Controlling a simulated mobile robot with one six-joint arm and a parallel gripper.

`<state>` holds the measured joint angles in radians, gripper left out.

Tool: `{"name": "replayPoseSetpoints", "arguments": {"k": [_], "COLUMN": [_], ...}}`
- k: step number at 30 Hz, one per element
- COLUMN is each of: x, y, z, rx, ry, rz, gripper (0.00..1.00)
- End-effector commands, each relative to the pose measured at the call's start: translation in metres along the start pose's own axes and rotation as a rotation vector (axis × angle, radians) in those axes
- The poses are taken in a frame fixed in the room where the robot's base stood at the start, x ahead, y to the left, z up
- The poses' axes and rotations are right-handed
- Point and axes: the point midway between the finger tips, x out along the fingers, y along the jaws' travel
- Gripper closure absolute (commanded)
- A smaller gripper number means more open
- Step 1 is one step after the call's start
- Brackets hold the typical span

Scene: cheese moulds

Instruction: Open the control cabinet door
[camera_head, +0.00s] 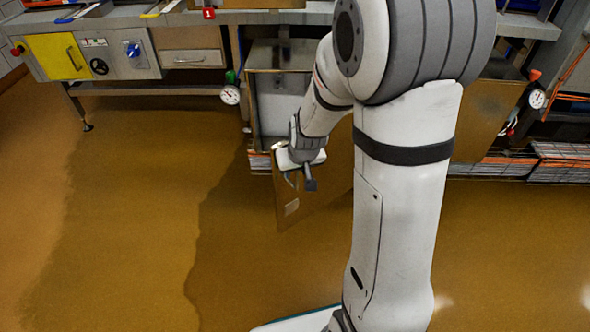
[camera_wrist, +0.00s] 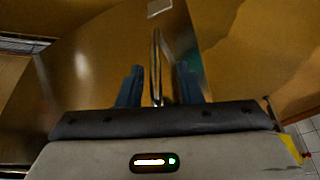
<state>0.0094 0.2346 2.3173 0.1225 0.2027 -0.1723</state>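The control cabinet (camera_head: 265,100) stands under the bench, and its pale interior shows. Its brownish metal door (camera_head: 318,205) stands swung out toward me, partly hidden behind my arm. A small pale label (camera_head: 291,208) is on the door. In the wrist view the door (camera_wrist: 100,60) fills much of the picture, with a slim metal bar handle (camera_wrist: 156,62) on it. My gripper (camera_head: 301,184) is at the door's face. Its two dark fingers (camera_wrist: 158,88) are apart, one on each side of the handle, with visible gaps.
A bench with a yellow panel (camera_head: 56,57), a blue knob and a drawer (camera_head: 190,50) runs along the back left. Round gauges hang at the left (camera_head: 230,95) and right (camera_head: 537,99) of the cabinet area. The brown floor (camera_head: 120,220) at left is clear.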

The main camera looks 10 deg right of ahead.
Motion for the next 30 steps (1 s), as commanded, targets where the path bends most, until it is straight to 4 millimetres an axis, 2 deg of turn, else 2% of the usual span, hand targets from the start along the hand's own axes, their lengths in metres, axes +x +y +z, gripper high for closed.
{"name": "replayPoseSetpoints", "arguments": {"k": [1, 7, 18, 21, 24, 26, 30], "x": [-0.015, -0.042, -0.048, -0.05, -0.059, -0.071, -0.115], "y": [0.0, 0.0, -0.001, -0.001, -0.002, -0.004, -0.008], "z": [-0.003, -0.001, 0.001, 0.001, 0.006, 0.013, 0.044], "rx": [0.0, 0.002, 0.0, 0.0, 0.001, 0.003, 0.013], "ry": [0.004, 0.001, -0.002, -0.003, -0.015, -0.032, -0.104], "rz": [0.0, 0.0, -0.001, -0.001, -0.004, -0.007, -0.012], "gripper": [0.67, 0.67, 0.67, 0.75, 0.83, 0.88, 0.99]}}
